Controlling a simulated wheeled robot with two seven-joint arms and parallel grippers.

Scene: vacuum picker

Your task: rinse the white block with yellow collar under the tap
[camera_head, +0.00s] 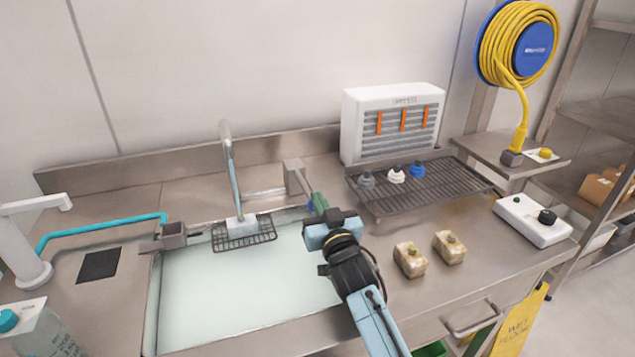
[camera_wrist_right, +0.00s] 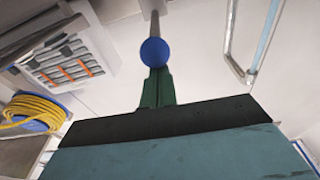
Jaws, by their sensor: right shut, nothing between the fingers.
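A pale white block (camera_head: 241,224) stands on a small wire rack (camera_head: 262,238) at the back edge of the sink; I cannot make out its yellow collar. The curved grey tap (camera_head: 225,138) is above it, and a pale blue column like running water comes down to the block. The tap also shows in the right wrist view (camera_wrist_right: 230,45). My right gripper (camera_head: 318,203) is shut and empty, its green fingers at a blue ball knob (camera_wrist_right: 154,52) on a rod, right of the tap. Whether they touch is unclear. My left gripper is not in view.
The sink basin (camera_head: 235,290) is pale and open. A dark rack (camera_head: 430,190) with grey, white and blue cups stands right, before a white louvred unit (camera_head: 392,122). Two beige blocks (camera_head: 410,260) lie right of my arm. A white fixture with a teal hose (camera_head: 100,230) stands left.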

